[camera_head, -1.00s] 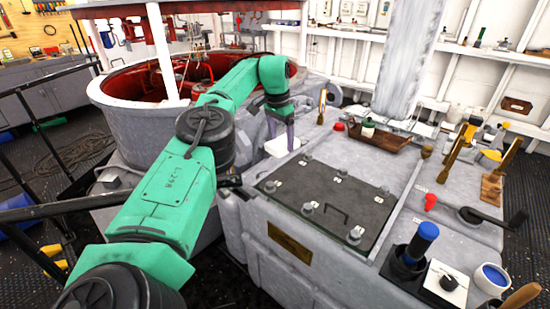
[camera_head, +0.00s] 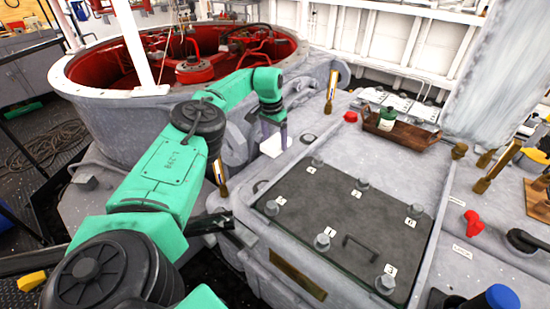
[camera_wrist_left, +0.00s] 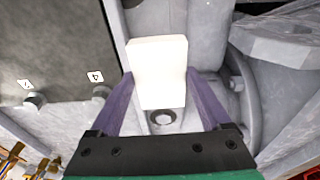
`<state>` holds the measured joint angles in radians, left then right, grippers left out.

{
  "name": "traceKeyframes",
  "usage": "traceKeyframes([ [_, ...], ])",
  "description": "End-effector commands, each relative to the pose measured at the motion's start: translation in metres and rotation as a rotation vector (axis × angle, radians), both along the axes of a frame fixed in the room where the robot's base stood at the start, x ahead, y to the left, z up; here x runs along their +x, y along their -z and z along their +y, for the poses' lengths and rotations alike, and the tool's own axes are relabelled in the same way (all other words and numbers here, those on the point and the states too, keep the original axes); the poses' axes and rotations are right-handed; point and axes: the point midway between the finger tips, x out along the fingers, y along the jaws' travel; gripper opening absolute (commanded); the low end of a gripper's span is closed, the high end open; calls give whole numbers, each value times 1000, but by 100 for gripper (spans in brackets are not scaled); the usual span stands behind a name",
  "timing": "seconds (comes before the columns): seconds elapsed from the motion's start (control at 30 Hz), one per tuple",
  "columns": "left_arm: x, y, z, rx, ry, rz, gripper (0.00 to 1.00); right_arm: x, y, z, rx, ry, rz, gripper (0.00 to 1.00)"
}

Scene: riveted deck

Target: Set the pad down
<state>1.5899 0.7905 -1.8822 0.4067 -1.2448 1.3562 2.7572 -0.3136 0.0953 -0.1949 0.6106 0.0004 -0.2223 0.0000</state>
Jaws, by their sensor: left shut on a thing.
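The white pad (camera_wrist_left: 158,65) is a small block between the two purple fingers of my left gripper (camera_wrist_left: 158,82) in the left wrist view. The fingers press on its two sides. In the head view the pad (camera_head: 273,147) shows below the fingertips of the left gripper (camera_head: 274,134), beside the far left corner of the dark hatch plate. I cannot tell whether its underside touches the grey surface. My right gripper is not in view.
The dark hatch plate (camera_head: 345,215) has several numbered bolts and a handle. A wooden tray (camera_head: 405,137) with a green bottle (camera_head: 387,118) lies behind it, near a red item (camera_head: 350,117). A large red-lined drum (camera_head: 110,94) stands at the left.

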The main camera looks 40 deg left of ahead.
Motion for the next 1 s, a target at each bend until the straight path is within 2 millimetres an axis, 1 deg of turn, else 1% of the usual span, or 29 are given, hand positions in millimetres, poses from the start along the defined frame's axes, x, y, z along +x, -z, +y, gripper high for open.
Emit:
traceKeyframes([
  [0.03, 0, 17, 0, 0, 0, 4, 19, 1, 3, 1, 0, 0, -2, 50],
  [0.1, 0, 31, -1, 0, -1, 1, 19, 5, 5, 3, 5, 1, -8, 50],
  [0.27, 0, 53, 0, 0, 0, 1, 19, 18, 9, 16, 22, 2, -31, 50],
  [0.33, 0, 71, 0, 1, 0, 2, 19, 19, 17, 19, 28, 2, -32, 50],
  [0.4, 0, 81, 0, 1, 0, 0, 19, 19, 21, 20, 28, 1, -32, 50],
  [0.63, 1, 80, 0, 0, 0, -2, 19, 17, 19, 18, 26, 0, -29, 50],
  [0.73, 1, 83, 0, 0, 0, -2, 19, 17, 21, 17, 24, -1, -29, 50],
  [0.77, 1, 83, 0, 0, 0, -2, 85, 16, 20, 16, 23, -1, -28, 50],
  [0.8, 1, 82, 0, 0, 1, -2, 100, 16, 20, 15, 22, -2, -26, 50],
  [1.0, 1, 82, 0, 0, 1, -2, 100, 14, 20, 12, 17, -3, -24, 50],
])
